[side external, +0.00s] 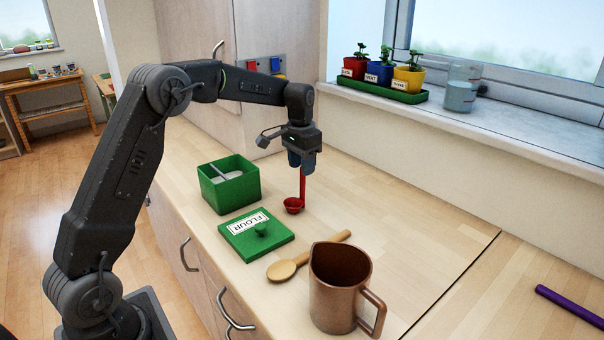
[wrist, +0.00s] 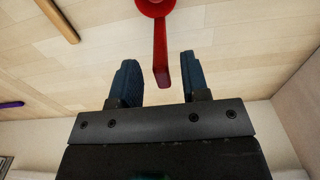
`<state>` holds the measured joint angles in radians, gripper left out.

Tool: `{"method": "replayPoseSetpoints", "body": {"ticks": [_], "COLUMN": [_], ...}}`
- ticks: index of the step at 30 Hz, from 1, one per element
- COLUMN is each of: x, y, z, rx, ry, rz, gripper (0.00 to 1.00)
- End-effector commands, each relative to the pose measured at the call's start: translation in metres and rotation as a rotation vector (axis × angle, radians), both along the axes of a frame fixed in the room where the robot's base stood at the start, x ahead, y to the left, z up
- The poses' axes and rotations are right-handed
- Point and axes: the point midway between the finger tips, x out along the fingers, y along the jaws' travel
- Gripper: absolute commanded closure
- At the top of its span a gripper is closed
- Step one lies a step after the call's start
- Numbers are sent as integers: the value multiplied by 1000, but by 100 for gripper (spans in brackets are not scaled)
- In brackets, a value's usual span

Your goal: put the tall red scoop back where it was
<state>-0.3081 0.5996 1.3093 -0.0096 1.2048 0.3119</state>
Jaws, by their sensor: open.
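The tall red scoop (side external: 302,186) is upright over the wooden counter, bowl down and handle up. Its bowl appears to be at the counter surface, just right of the open green box (side external: 229,190). My gripper (side external: 301,165) is right above it, pointing down. In the wrist view the scoop (wrist: 160,45) has its handle end between the two blue fingers of my gripper (wrist: 158,78), with a gap on each side. The fingers are apart. The green box holds white contents and a light-coloured utensil. Its green lid marked FLOUR (side external: 240,246) lies on the counter in front.
A purple stick (side external: 570,306) lies at the far right. Potted plants in a green tray (side external: 372,90) and a glass jar (side external: 461,92) are on the windowsill. The counter right of the scoop is clear.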

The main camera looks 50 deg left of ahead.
Motion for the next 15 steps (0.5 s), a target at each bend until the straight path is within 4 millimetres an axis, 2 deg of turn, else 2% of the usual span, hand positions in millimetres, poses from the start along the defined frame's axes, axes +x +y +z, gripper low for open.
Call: {"method": "replayPoseSetpoints", "body": {"ticks": [1,6,10,15], "x": [0,-1,-2,-3], "y": [0,0,0,0], "z": [13,49,70,86], "rx": [2,1,1,1], "ry": [-5,-4,-3,-1], "rz": [0,0,1,1], "gripper": [58,58,58,58]}}
